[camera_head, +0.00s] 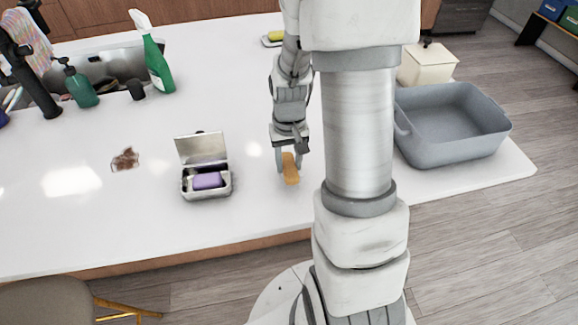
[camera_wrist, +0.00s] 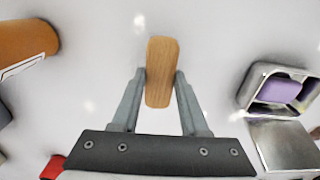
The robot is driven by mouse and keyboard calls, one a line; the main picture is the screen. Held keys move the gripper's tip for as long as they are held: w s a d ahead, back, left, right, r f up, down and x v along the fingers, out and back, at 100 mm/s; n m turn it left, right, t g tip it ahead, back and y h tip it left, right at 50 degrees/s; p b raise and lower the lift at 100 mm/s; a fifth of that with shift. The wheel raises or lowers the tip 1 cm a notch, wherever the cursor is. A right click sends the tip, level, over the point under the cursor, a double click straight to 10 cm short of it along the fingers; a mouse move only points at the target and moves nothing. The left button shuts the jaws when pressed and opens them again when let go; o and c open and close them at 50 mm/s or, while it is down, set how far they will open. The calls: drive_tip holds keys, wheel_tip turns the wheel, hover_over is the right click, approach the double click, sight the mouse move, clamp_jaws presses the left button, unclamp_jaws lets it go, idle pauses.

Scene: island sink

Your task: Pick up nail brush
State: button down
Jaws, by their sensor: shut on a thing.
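The nail brush (camera_head: 291,170) is a small oblong thing with a light wooden back, on or just above the white counter; I cannot tell which. In the wrist view the brush (camera_wrist: 161,72) lies lengthwise between my two fingers, its far end reaching past the fingertips. My gripper (camera_head: 288,166) points down over it, with one finger on each side. In the wrist view my gripper (camera_wrist: 160,76) is shut on the brush's sides. The bristles are hidden.
An open metal tin (camera_head: 207,186) with a purple bar stands left of my gripper. A grey basin (camera_head: 450,125) is at the right, beyond my arm. A green spray bottle (camera_head: 158,65) and teal dispenser (camera_head: 80,85) stand by the sink. The counter's middle is mostly clear.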

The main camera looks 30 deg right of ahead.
wheel_tip(320, 180, up, 2)
drive_tip(key=shift+r, duration=0.1)
drive_tip(key=w+d+r, duration=0.5)
drive_tip(key=w+r, duration=0.1)
drive_tip(key=w, duration=0.4)
drive_tip(key=shift+w+d+r, duration=0.15)
drive_tip(key=shift+d+r, duration=0.15)
drive_tip(key=c, duration=1.1)
unclamp_jaws()
clamp_jaws()
